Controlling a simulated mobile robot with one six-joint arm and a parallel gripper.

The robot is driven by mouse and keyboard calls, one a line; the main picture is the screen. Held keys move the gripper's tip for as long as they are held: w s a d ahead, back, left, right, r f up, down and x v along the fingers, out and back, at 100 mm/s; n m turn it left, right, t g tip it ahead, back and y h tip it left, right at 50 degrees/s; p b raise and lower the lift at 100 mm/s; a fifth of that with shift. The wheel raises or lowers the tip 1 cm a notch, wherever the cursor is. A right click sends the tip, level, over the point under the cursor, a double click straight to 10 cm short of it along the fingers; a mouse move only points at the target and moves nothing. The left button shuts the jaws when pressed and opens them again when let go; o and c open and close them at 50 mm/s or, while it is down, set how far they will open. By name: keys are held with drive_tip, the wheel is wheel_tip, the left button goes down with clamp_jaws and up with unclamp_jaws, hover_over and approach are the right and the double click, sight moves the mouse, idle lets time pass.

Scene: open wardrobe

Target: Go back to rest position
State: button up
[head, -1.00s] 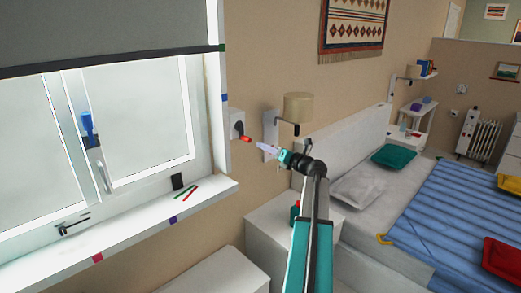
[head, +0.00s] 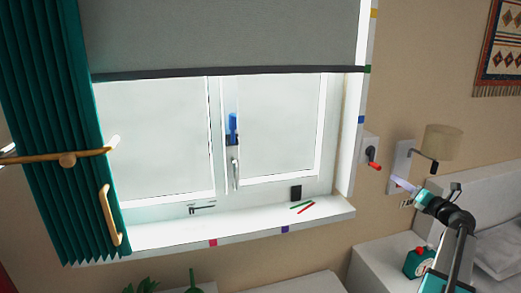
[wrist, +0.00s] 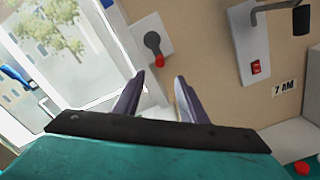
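My gripper (head: 402,185) is at the right of the head view, in front of the wall between the window and the bed. In the wrist view its two purple fingers (wrist: 160,100) stand apart with nothing between them. A wall crank with a red knob (head: 373,164) is just left of my gripper in the head view. It also shows beyond the fingertips in the wrist view (wrist: 155,45), apart from them. My arm reaches up from the bottom right.
The window has a grey blind (head: 220,35), a blue-topped handle (head: 233,130) and a sill (head: 250,232) with small sticks. A green curtain (head: 55,130) hangs at left. A wall lamp (head: 440,142) and a bedside cabinet (head: 385,265) are near my arm.

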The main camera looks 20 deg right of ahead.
drive_tip(key=w+a+f+n+g+y+b, duration=0.1)
drive_tip(key=w+a+f+n+g+y, duration=0.25)
drive_tip(key=a+f, duration=0.8)
drive_tip(key=w+a+f+n+g+y, duration=0.15)
drive_tip(key=w+a+f+n, duration=0.4)
drive_tip(key=a+f, duration=0.55)
drive_tip(key=s+a+f+n+g+y+b, duration=0.1)
drive_tip(key=a+f+n+g, duration=0.15)
drive_tip(key=a+f, duration=0.45)
drive_tip(key=s+a+f+n+g, duration=0.2)
drive_tip(key=a+f+n, duration=0.2)
drive_tip(key=a+f, duration=0.25)
drive_tip(key=s+a+f+n+g+y+b, duration=0.1)
drive_tip(key=a+f+n+g, duration=0.1)
drive_tip(key=a+f+n, duration=0.35)
drive_tip(key=s+a+f+n+g+b, duration=0.1)
drive_tip(key=s+a+f+n+g, duration=0.75)
drive_tip(key=s+a+f, duration=0.85)
drive_tip(key=s+a+f+n+g+h, duration=0.1)
drive_tip(key=s+f+n+h, duration=0.1)
drive_tip(key=s, duration=0.4)
drive_tip(key=s+a+f+n+g+h+b, duration=0.1)
drive_tip(key=s+a+f+n+h, duration=0.1)
drive_tip(key=s+f+n, duration=0.2)
drive_tip(key=s+a+f+n+g+h, duration=0.1)
drive_tip(key=s+f+n, duration=0.1)
drive_tip(key=s+n, duration=0.6)
drive_tip(key=shift+s+a+f+g+h, duration=0.25)
drive_tip(key=shift+s+f+g+h, duration=0.15)
drive_tip(key=shift+s, duration=0.3)
